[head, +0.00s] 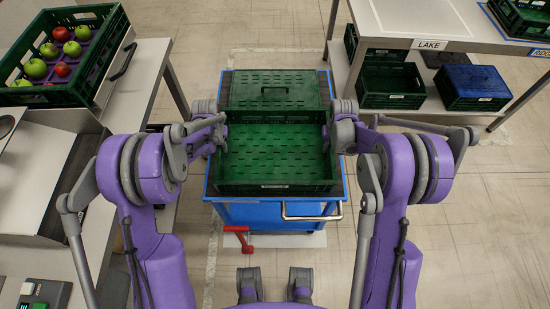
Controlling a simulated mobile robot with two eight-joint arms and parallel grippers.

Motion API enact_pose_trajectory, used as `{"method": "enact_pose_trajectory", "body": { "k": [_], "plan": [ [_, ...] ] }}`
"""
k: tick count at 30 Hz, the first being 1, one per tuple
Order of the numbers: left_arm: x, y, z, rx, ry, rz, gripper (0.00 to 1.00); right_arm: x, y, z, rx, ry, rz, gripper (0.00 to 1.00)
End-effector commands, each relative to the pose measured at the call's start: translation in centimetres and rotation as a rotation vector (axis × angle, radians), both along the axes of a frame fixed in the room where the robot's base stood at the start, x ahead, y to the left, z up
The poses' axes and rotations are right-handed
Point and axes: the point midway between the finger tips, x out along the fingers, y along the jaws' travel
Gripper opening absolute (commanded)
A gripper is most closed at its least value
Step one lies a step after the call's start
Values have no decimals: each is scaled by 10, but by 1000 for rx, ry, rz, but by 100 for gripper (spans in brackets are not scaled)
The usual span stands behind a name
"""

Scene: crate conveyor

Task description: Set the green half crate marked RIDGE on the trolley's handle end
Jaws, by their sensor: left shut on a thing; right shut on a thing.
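A green half crate (274,188), open and empty, is between my two grippers over the near end of the blue trolley (255,212). The trolley's metal handle (311,211) is at this near end. The crate's small front label is too small to read. My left gripper (220,135) is shut on its left side and my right gripper (332,136) on its right side. The fingertips are partly hidden. I cannot tell whether the crate rests on the trolley or hangs just above it. A green crate with a closed lid (275,90) stands directly behind it.
A green crate of apples (50,97) stands on the left table. The right table has LAKE (430,45) and partly cut-off RIDGE (541,52) labels, a green crate (525,20) on top, and green (392,100) and blue-lidded (473,102) crates below. A red pedal (238,236) sticks out below the trolley.

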Motion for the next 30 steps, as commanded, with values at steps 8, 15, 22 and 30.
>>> {"method": "enact_pose_trajectory", "body": {
  "k": [8,15,22,30],
  "plan": [
    [0,0,-6,0,0,0,47,0,0,-6,0,0,0,47],
    [0,0,-6,0,0,0,50,0,0,-6,0,0,0,50],
    [0,0,-6,0,0,0,50,0,0,-6,0,0,0,50],
    [-2,0,22,0,0,0,50,0,0,-6,0,0,0,50]
  ]
}}
